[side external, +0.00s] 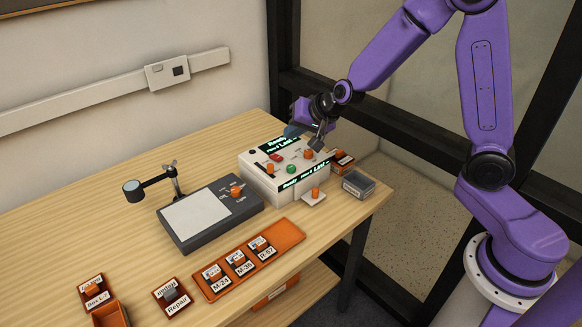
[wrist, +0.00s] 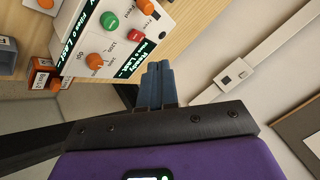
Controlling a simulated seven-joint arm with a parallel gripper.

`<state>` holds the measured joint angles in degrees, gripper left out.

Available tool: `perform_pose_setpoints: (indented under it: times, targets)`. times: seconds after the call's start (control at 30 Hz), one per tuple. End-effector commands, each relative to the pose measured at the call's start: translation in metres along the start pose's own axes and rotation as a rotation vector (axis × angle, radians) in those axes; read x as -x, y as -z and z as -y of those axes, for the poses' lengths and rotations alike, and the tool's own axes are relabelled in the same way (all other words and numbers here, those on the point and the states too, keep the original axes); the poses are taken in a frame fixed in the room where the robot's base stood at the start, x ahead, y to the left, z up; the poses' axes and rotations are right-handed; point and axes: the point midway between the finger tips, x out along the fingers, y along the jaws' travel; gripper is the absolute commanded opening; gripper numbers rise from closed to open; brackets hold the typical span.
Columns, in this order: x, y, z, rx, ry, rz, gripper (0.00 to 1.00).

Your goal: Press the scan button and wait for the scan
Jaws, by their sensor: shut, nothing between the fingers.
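The pale scanner box (side external: 258,178) stands near the table's right end. Its top carries a green button (side external: 291,169), a red button (side external: 277,157) and orange knobs. In the wrist view the green button (wrist: 109,20) and red button (wrist: 136,36) show at upper left; I cannot tell surely which label belongs to which. A lit display on the box (wrist: 130,57) reads "Ready" on its top line. My gripper (side external: 292,131) is at the box's far edge, behind the display. Its blue fingers (wrist: 158,66) are shut and empty, apart from both buttons.
A dark-framed light pad (side external: 197,217) with a magnifier arm (side external: 160,182) stands left of the box. An orange tray (side external: 285,236) with labelled pieces lies in front. The table's back left is clear.

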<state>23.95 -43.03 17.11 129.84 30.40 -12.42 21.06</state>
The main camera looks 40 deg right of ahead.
Motion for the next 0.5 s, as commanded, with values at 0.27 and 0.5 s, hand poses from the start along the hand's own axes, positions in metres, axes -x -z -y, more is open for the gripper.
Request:
perform_pose_setpoints:
  times: [0.27,0.5]
  targets:
    - [-0.009,0.018,-0.009,-0.068,-0.018,-0.061,0.0]
    - [-0.009,0.017,-0.009,-0.066,-0.018,-0.06,0.0]
